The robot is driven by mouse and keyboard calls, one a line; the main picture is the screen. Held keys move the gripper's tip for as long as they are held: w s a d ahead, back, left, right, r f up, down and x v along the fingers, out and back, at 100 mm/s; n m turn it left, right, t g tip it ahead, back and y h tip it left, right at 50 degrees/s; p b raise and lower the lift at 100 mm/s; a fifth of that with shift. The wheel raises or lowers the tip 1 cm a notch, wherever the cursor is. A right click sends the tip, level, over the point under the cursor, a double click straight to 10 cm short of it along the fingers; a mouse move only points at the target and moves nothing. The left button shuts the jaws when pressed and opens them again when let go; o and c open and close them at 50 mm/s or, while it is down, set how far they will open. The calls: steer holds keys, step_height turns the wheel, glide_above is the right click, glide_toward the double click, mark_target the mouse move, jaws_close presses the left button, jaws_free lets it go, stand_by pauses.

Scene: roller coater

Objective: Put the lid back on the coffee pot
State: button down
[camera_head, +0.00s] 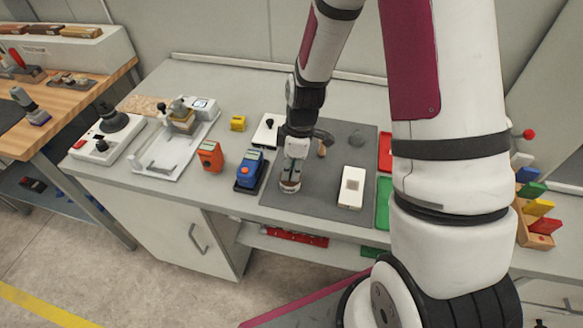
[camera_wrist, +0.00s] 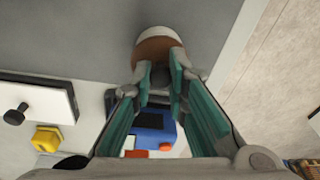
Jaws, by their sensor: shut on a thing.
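My gripper (camera_head: 290,180) is low over the dark grey mat, near its front left edge. In the wrist view its teal-lined fingers (camera_wrist: 163,78) close around a small dark knob-like part. Just past the fingertips is a round thing with a brown face and a white side (camera_wrist: 160,42). It shows in the head view as a small pale and brown piece (camera_head: 289,187) under the fingers. I cannot tell whether this is the pot, its lid or both together. No other clear coffee pot shows.
A blue device (camera_head: 250,170) and an orange meter (camera_head: 210,156) stand left of the mat (camera_head: 315,190). A white block (camera_head: 351,188) lies to the right, near red (camera_head: 385,150) and green trays. The bench's front edge is close.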

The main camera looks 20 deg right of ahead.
steer(key=c, duration=1)
jaws_free()
steer(key=shift+r, duration=0.1)
steer(key=shift+r+p, duration=1.35)
steer(key=shift+r, duration=2.1)
jaws_close()
steer(key=shift+f, duration=0.25)
